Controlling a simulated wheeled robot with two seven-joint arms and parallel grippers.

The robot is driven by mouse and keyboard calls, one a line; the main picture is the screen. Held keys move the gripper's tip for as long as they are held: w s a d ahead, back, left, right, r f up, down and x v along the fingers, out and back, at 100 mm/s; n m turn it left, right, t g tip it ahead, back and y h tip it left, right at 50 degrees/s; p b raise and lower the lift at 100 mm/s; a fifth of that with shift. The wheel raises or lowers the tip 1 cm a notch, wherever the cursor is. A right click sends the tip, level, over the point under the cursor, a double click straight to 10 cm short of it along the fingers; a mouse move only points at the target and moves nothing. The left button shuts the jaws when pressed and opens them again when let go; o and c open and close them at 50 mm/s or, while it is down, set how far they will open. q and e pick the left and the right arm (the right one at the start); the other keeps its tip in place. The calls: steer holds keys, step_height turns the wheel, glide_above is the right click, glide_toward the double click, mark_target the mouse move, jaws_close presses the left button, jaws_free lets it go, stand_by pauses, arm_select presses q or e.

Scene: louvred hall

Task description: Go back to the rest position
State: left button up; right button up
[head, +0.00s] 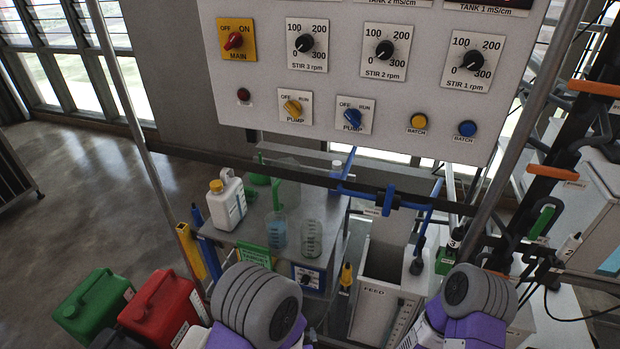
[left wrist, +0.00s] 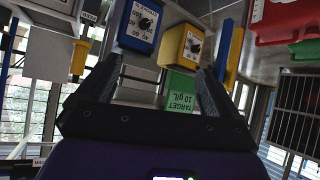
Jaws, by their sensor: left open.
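My left gripper (left wrist: 157,70) shows in the left wrist view with its two dark fingers spread apart and nothing between them. Beyond the fingers are a blue dial box (left wrist: 140,24), a yellow dial box (left wrist: 184,45) and a green TARGET 10 g/L sign (left wrist: 180,92). In the head view, only rounded grey and purple links of my two arms show along the bottom edge, and neither gripper can be seen there. My right gripper is in neither view.
A control panel (head: 345,110) with knobs hangs ahead on metal posts. Below it a metal bench (head: 240,235) holds a white bottle (head: 227,203) and beakers (head: 311,238). Red (head: 165,305) and green (head: 92,303) jerrycans stand lower left. Open floor (head: 90,190) lies left.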

arm_select(q)
steer(key=s+a+f+g+h, duration=0.2)
steer(key=s+f+g, duration=0.3)
steer(key=s, duration=0.1)
steer(key=s+a+f+n+g+h, duration=0.1)
steer(key=s+a+f+g+h, duration=0.1)
steer(key=s+f+g, duration=0.3)
steer(key=shift+s+a+f+h+p, duration=0.4)
steer(key=shift+s+a+f, duration=0.35)
steer(key=shift+s, duration=0.3)
